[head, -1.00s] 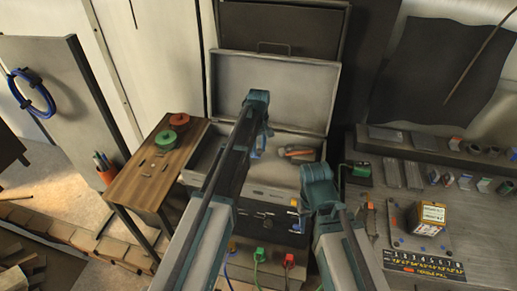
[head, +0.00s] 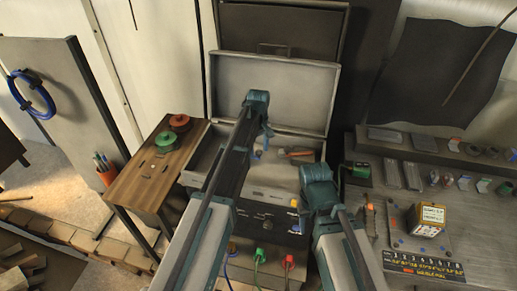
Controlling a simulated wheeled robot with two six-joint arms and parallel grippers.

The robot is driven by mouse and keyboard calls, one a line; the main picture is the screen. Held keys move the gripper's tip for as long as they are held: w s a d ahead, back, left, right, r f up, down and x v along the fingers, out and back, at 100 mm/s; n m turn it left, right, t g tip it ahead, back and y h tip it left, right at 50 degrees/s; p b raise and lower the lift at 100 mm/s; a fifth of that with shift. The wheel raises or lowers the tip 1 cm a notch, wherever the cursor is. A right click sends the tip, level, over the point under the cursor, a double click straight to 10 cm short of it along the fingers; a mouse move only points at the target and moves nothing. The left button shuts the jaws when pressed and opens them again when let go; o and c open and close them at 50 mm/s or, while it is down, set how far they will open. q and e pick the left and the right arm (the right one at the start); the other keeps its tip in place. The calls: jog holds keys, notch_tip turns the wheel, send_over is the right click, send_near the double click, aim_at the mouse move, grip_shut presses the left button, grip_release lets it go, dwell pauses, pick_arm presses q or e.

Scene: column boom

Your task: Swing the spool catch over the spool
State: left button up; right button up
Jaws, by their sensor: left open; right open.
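A red-orange spool (head: 180,122) and a green spool (head: 165,142) sit on the small wooden side table (head: 146,182) at the left. I cannot make out a spool catch at this size. My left gripper (head: 267,133) is over the open grey case, to the right of the spools and apart from them. It is open, its fingers small and partly hidden by its own wrist. My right gripper (head: 304,214) is open at the case's front right, far from the spools. My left arm hides part of the case.
The grey case's raised lid (head: 270,92) stands behind my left gripper. An orange-handled tool (head: 300,153) lies inside the case. A yellow box (head: 427,219) stands on the dark bench (head: 368,240) at right. A blue coil (head: 33,93) hangs on the left panel.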

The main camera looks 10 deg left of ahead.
pick_arm(q)
notch_tip(320, 180, up, 14)
jog(key=p, duration=1.3)
jog(key=shift+f, duration=0.2)
jog(key=s+d+f+m+b, duration=0.3)
jog(key=s+f+m+b, duration=0.1)
jog(key=s, duration=0.5)
jog(key=s+d+f+m+b, duration=0.3)
jog(key=s+f+b, duration=0.3)
jog(key=s, duration=0.4)
jog(key=s+d+f+m+y+b, duration=0.1)
jog(key=s+d+f+m+b, duration=0.2)
jog(key=s, duration=0.6)
notch_tip(320, 180, down, 3)
jog(key=m+b, duration=0.2)
jog(key=shift+s+d+r+m, duration=0.2)
jog(key=shift+s+d+m, duration=0.1)
jog(key=shift+s+d, duration=0.1)
